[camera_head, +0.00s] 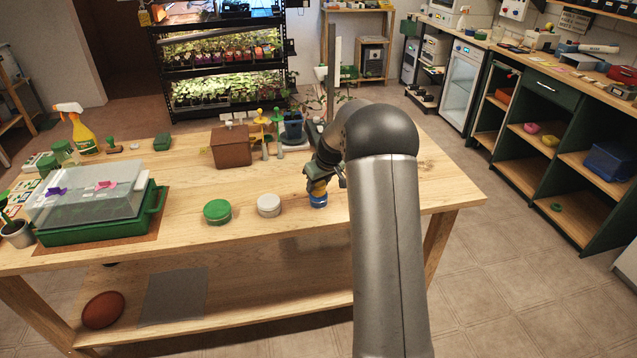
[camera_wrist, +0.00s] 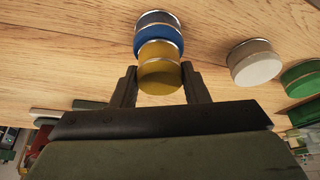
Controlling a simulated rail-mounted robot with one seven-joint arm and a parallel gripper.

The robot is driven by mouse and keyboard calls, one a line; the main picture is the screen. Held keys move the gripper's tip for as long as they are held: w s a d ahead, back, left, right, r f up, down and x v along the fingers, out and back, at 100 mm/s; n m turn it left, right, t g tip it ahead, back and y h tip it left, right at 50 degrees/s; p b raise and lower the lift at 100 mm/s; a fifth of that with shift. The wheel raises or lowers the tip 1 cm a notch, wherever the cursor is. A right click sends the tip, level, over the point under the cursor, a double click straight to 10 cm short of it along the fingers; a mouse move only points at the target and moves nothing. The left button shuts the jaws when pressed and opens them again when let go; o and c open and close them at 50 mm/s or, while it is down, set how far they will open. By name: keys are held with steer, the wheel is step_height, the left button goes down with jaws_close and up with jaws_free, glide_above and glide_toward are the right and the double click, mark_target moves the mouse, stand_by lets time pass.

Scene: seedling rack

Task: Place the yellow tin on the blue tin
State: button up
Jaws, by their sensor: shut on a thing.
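The yellow tin (camera_wrist: 160,68) is between the two fingers of my gripper (camera_wrist: 160,88) in the wrist view, and the gripper is shut on it. In the head view the yellow tin (camera_head: 318,187) shows small below my gripper (camera_head: 324,180), partly hidden by it. The blue tin (camera_head: 318,200) stands on the table directly under the yellow tin. In the wrist view the blue tin (camera_wrist: 158,38) lies just beyond the yellow one, and the two look aligned. They appear to touch or nearly touch; I cannot tell which.
A white tin (camera_head: 268,206) and a green tin (camera_head: 217,212) stand on the table (camera_head: 180,235) left of the blue tin. A green tray with a clear lid (camera_head: 90,192) is at the left.

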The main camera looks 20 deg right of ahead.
steer(key=shift+f, duration=0.15)
steer(key=o, duration=1)
